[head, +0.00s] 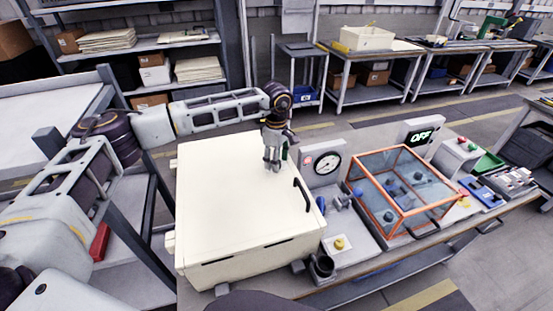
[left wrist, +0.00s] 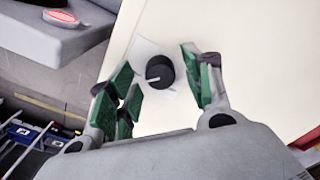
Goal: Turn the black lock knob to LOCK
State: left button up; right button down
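The black lock knob (left wrist: 162,70) shows in the left wrist view. It is round, with a white pointer line toward the left of the picture, and sits on a small white plate (left wrist: 146,46) on the cream cabinet (left wrist: 240,40). Any lettering on the plate is unreadable. My left gripper (left wrist: 155,64) is open, its green-padded fingers spread on either side of the knob. I see a gap on both sides. In the head view my left gripper (head: 273,160) points down at the right back part of the cabinet top (head: 225,215) and hides the knob. My right gripper is not in view.
A dark handle (head: 303,194) rises from the cabinet's right edge. Right of it stand a round gauge (head: 327,164), an orange-framed clear box (head: 405,190) and a display reading OFF (head: 421,136). A yellow button (head: 339,242) is at the front.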

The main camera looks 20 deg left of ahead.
pick_arm(q)
jog(key=c, duration=1)
